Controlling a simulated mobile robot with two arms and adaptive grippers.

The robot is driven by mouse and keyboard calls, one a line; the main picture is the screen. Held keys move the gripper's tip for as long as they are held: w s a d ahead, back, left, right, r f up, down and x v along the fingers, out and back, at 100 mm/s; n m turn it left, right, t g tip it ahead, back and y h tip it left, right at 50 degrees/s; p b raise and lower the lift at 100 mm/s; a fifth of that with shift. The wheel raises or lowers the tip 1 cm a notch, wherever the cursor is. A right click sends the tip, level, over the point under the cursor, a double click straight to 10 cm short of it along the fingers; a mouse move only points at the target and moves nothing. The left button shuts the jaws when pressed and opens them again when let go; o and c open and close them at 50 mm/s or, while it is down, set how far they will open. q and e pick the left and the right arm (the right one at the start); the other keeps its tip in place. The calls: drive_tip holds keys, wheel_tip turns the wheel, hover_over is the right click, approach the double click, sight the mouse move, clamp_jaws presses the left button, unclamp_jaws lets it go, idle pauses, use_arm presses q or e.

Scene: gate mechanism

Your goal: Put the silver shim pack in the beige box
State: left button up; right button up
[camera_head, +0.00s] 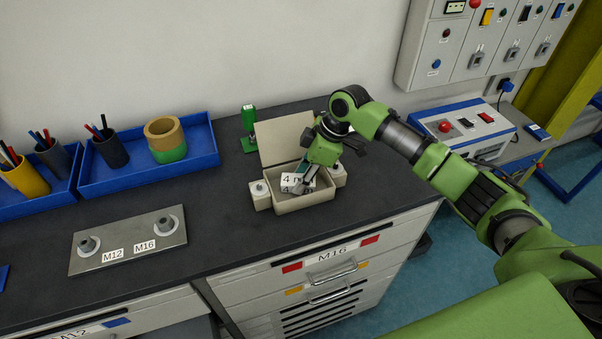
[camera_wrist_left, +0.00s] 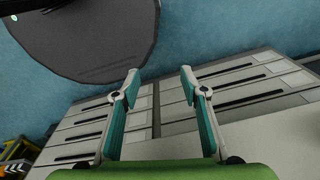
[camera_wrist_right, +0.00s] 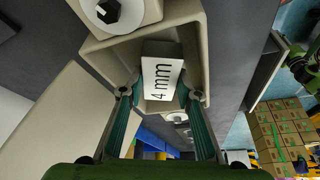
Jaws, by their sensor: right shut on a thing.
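The silver shim pack (camera_wrist_right: 161,80), with a white "4 mm" label, is between the fingers of my right gripper (camera_head: 303,176). My right gripper is shut on it and points down into the beige box (camera_head: 306,202). The box stands on the dark bench top with its lid (camera_head: 281,141) raised at the back. In the right wrist view the pack is within the box opening, inside the rim (camera_wrist_right: 205,60); whether it touches the floor cannot be told. My left gripper (camera_wrist_left: 160,86) is open and empty, facing drawer fronts.
Round-knobbed blocks (camera_head: 260,194) flank the box on both sides. A green device (camera_head: 249,128) stands behind it. A metal plate (camera_head: 128,240) marked M12 and M16 and a blue tray (camera_head: 150,175) lie to the left. Bare bench top lies between plate and box.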

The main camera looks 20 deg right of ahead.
drive_tip(key=shift+f, duration=0.15)
use_arm(q)
drive_tip(key=shift+s+d+r, duration=0.1)
drive_tip(key=shift+s+r, duration=0.05)
drive_tip(key=shift+s, duration=0.2)
use_arm(e)
drive_tip(key=shift+f, duration=0.1)
drive_tip(key=shift+f, duration=0.1)
drive_tip(key=o, duration=1.4)
drive_tip(key=shift+c, duration=0.2)
